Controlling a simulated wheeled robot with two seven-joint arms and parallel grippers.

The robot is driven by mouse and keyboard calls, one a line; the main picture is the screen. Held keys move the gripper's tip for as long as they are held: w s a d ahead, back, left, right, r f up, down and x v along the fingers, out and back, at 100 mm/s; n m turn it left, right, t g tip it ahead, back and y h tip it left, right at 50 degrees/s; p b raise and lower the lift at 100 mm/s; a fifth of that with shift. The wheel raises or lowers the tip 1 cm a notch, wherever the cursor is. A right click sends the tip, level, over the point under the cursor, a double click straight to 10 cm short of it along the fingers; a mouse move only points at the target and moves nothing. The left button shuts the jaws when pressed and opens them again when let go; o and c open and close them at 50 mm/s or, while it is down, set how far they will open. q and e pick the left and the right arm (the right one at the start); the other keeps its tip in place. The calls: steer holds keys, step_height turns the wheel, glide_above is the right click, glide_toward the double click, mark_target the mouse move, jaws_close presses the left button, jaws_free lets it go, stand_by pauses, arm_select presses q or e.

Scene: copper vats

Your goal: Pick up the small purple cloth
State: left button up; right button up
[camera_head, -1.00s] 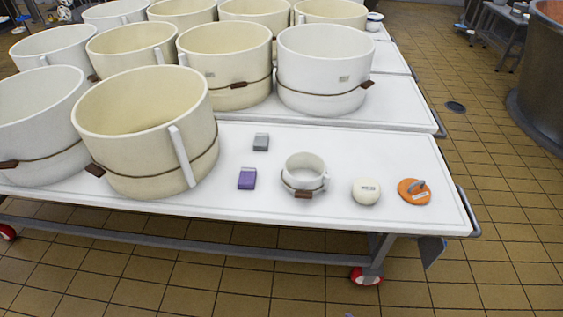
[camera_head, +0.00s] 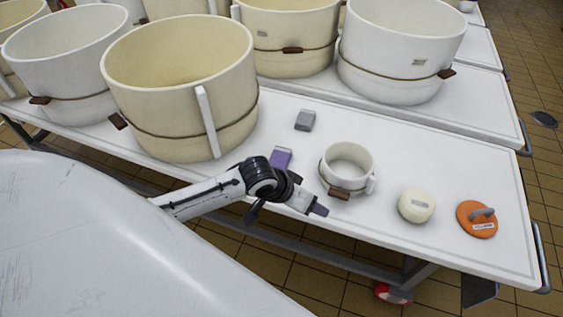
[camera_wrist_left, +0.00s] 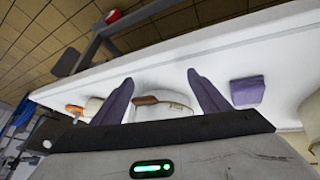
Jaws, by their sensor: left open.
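The small purple cloth (camera_head: 281,157) lies on the white table (camera_head: 400,150), between the big cream vat and the small white pot. My left gripper (camera_head: 318,210) comes in from the left, in front of the cloth and near the table's front edge; the arm stands close to the cloth and covers its lower part in the head view. In the left wrist view the cloth (camera_wrist_left: 247,90) shows to the right of the two purple fingers, outside the gap between them. The left gripper (camera_wrist_left: 165,95) is open and empty. My right gripper is not in view.
A small white pot (camera_head: 350,165) with a brown tab stands right of the cloth. A grey block (camera_head: 305,120) lies behind it. A round cream piece (camera_head: 417,206) and an orange lid (camera_head: 477,219) lie farther right. A large cream vat (camera_head: 180,90) stands left.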

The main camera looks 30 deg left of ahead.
arm_select(q)
steer(key=w+a+r, duration=0.1)
steer(key=a, duration=0.1)
steer(key=w+a+r+n+y+b, duration=0.1)
steer(key=w+a, duration=0.1)
steer(key=a, duration=0.1)
steer(key=w+a+y+b, duration=0.1)
steer(key=w+a, duration=0.1)
steer(key=shift+a+r+n+g, duration=0.15)
steer(key=shift+r+n+g, duration=0.15)
steer(key=shift+r, duration=0.1)
steer(key=n+y+b, duration=0.2)
glide_toward(279, 158)
steer(key=d+r, duration=0.1)
steer(key=shift+g, duration=0.5)
steer(key=x, duration=0.3)
steer(key=b+x, duration=0.1)
steer(key=x, duration=0.1)
steer(key=shift+w+a+r, duration=0.15)
steer(key=shift+w+a, duration=0.1)
steer(key=shift+a, duration=0.05)
steer(key=b+x, duration=0.2)
steer(key=x, duration=0.2)
steer(key=shift+a+f, duration=0.1)
steer(key=shift+f, duration=0.3)
steer(key=c, duration=1.1)
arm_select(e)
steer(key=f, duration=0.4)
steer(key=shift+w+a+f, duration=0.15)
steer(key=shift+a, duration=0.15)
